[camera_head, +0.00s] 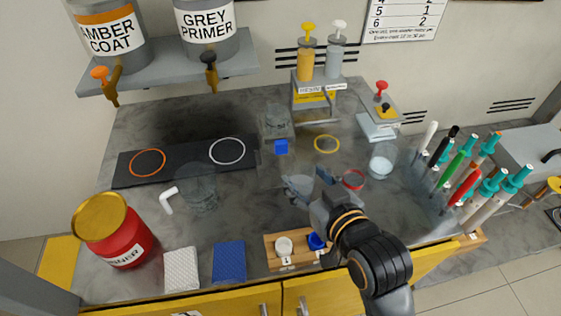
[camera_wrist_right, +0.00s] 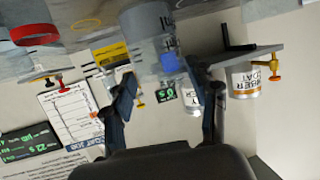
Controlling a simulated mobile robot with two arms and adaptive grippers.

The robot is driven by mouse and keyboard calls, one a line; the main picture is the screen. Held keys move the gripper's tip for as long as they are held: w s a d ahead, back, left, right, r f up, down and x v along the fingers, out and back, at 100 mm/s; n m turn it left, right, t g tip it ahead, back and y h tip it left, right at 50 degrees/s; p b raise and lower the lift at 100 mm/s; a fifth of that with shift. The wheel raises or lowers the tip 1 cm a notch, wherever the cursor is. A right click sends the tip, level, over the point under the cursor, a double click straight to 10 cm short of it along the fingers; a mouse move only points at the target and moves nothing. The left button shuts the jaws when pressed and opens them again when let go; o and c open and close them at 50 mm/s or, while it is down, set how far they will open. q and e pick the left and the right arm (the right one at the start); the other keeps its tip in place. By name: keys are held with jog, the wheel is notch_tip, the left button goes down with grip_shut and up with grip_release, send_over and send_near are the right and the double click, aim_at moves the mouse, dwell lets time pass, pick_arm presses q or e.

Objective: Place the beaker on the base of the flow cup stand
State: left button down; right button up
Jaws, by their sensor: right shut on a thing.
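The clear beaker (camera_head: 299,184) is at my right gripper (camera_head: 310,190), which is shut on it, left of the red ring on the counter. It is hard to make out in the right wrist view, where the two fingers of the right gripper (camera_wrist_right: 168,95) stand apart. The flow cup stand (camera_head: 277,125) is just behind, with a clear cup at its top and a blue block (camera_head: 281,147) on its front. The block also shows in the right wrist view (camera_wrist_right: 169,62). The stand's base is hard to see through the clear parts. My left gripper is not in view.
A large clear vessel (camera_head: 200,190) and a red can (camera_head: 112,232) stand to the left. Pump bottles (camera_head: 306,62) are behind. Another beaker (camera_head: 381,162) and a rack of pens and tools (camera_head: 465,180) are to the right. A wooden tray (camera_head: 283,262) lies in front.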

aim_at(308, 194)
jog(key=f, duration=0.4)
jog(key=shift+w+a+f, duration=0.1)
jog(key=shift+w+f, duration=0.05)
jog(key=shift+w, duration=0.2)
jog(key=w+a, duration=0.1)
jog(key=w, duration=0.2)
jog(key=w+a, duration=0.1)
jog(key=w, duration=0.1)
jog(key=w+a, duration=0.1)
jog(key=w, duration=0.2)
jog(key=shift+w+a, duration=0.3)
jog(key=x, duration=0.3)
jog(key=shift+w+a, duration=0.1)
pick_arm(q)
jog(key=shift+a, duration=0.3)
pick_arm(e)
jog(key=shift+f, duration=0.2)
jog(key=o, duration=1.3)
